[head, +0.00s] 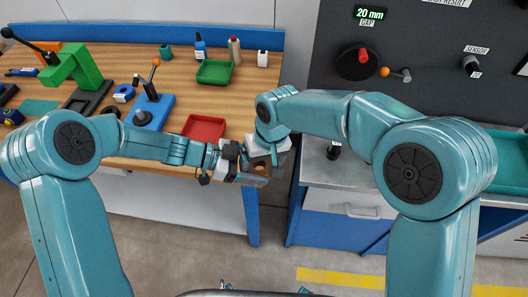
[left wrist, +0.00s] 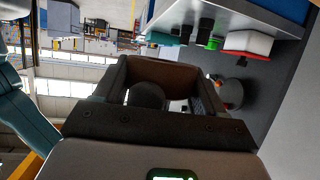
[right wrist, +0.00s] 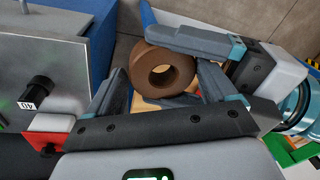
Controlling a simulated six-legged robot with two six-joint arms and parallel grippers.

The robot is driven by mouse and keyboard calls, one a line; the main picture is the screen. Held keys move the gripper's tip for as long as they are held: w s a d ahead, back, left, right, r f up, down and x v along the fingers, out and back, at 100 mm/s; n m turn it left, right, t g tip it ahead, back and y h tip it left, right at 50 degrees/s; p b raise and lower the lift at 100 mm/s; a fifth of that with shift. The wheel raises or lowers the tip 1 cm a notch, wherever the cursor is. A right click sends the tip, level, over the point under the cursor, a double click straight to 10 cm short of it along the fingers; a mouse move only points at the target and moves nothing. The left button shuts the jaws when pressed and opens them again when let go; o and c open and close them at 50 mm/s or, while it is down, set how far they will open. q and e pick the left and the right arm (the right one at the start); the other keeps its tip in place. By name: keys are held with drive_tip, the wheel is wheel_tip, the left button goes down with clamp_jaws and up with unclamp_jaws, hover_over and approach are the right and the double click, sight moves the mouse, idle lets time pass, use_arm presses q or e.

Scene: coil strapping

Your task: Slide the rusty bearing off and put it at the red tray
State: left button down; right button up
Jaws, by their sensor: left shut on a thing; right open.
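The rusty bearing (right wrist: 163,70) is a thick brown ring with a round hole, seen in the right wrist view. My left gripper (head: 252,178) is shut on it, with one finger above and one below in that view. In the left wrist view the bearing (left wrist: 160,68) shows as a brown shape between the fingers. My right gripper (head: 265,152) is open, close to the left one, and its fingers lie on either side of the bearing; contact cannot be told. The red tray (head: 203,128) sits on the wooden bench, behind my left forearm in the head view.
A green tray (head: 215,72), bottles (head: 235,50), a blue fixture with an orange-knobbed lever (head: 152,108) and a green press (head: 75,68) stand on the wooden bench. A grey-topped cabinet (head: 335,172) with a dark panel stands at the right. Both grippers are near the bench's right corner.

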drive_tip(key=shift+f, duration=0.2)
drive_tip(key=c, duration=0.9)
use_arm(q)
drive_tip(key=shift+c, duration=0.7)
unclamp_jaws()
use_arm(e)
drive_tip(key=shift+c, duration=0.9)
use_arm(q)
drive_tip(key=shift+o, duration=0.7)
use_arm(e)
drive_tip(key=shift+c, duration=0.6)
